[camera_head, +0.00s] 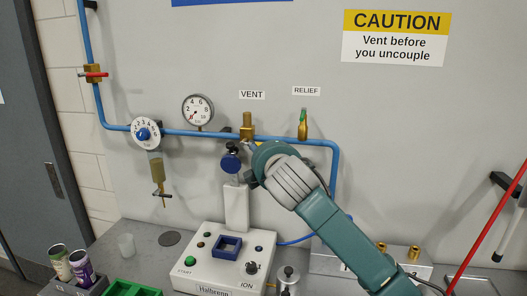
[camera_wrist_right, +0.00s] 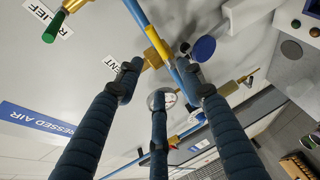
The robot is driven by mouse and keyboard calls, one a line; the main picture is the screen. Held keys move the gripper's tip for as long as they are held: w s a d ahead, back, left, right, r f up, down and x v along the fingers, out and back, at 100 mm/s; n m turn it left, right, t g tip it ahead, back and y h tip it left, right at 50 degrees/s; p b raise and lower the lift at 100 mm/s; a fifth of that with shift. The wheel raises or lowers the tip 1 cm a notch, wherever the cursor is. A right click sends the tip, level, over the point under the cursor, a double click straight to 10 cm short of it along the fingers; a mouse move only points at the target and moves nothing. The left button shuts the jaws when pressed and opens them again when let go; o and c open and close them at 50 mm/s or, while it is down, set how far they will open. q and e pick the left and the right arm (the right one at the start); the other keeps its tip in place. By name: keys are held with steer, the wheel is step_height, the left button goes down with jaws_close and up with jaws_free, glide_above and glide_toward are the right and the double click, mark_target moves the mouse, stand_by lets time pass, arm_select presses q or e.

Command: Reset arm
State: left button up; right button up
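My right arm comes in from the lower right in the head view. Its gripper (camera_head: 252,155) is up by the wall panel, in front of the blue pipe and just below and right of the brass VENT valve (camera_head: 247,126). In the right wrist view the fingers of my right gripper (camera_wrist_right: 162,82) are spread apart with nothing held between them. The brass valve (camera_wrist_right: 152,58) and the blue pipe (camera_wrist_right: 140,18) lie beyond the fingertips; whether a finger touches them I cannot tell. My left gripper is in neither view.
A dark blue round knob (camera_head: 230,163) sits above the white printing machine (camera_head: 222,276). Gauges (camera_head: 198,110) and a green-tipped RELIEF valve (camera_head: 303,124) line the pipe.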

steer(key=shift+f, duration=0.1)
